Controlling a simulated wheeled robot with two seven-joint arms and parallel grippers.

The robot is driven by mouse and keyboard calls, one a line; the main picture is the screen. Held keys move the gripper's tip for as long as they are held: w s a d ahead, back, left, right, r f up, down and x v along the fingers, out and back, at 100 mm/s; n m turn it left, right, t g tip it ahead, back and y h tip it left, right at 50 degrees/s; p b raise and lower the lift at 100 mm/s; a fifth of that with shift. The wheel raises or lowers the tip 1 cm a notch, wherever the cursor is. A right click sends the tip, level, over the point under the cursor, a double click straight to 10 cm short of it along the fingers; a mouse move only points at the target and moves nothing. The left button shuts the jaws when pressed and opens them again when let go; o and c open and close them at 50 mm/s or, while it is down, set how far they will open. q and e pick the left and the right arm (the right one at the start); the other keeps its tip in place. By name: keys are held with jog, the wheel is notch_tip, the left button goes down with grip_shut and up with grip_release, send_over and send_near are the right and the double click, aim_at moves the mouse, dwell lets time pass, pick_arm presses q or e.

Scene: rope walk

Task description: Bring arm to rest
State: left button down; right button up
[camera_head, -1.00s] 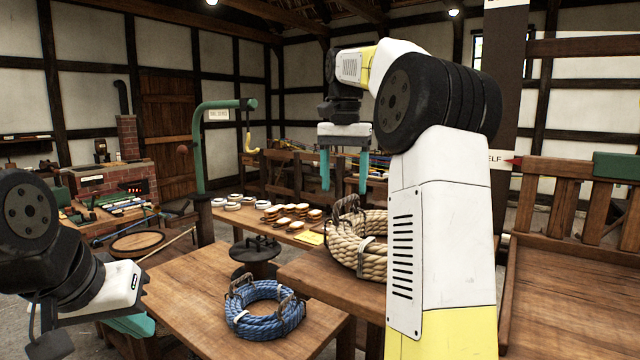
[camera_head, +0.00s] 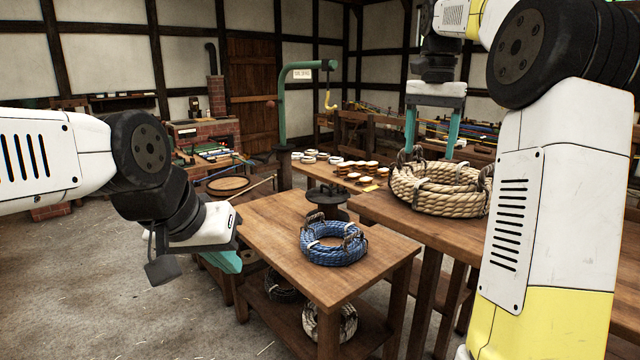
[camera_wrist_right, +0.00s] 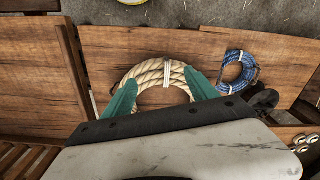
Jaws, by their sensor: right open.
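My right gripper (camera_head: 432,128) hangs with its teal fingers apart, pointing down over the far left part of a beige rope coil (camera_head: 440,200) on the wooden bench. In the right wrist view its open fingers (camera_wrist_right: 160,95) flank the same coil (camera_wrist_right: 150,72), with nothing seen held between them; whether they touch the rope I cannot tell. My left gripper (camera_head: 220,261) is low at the left, beside the near table's left edge. Its teal fingers are mostly hidden by its own housing, so its opening does not show.
A blue rope coil (camera_head: 333,246) lies on the near table (camera_head: 275,215), whose lower shelf holds more coils (camera_head: 330,322). A green hooked post (camera_head: 283,105) and a dark round-topped weight (camera_head: 327,197) stand behind. Small pale rings (camera_head: 318,156) sit on the bench. Floor at left is clear.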

jog(key=s+a+f+n+t, duration=0.2)
jog(key=s+a+f, duration=0.1)
jog(key=s, duration=0.4)
jog(key=s+a+f+n+t+y, duration=0.1)
jog(key=s+a+f+n+t, duration=0.1)
jog(key=s+f, duration=0.4)
jog(key=s+a+f+n+t+y, duration=0.1)
jog(key=s+a+f+n+t, duration=0.1)
jog(key=s, duration=0.7)
notch_tip(320, 180, down, 2)
jog(key=shift+s+a+f+n, duration=0.2)
jog(key=shift+a+n, duration=0.4)
jog(key=shift+a, duration=0.45)
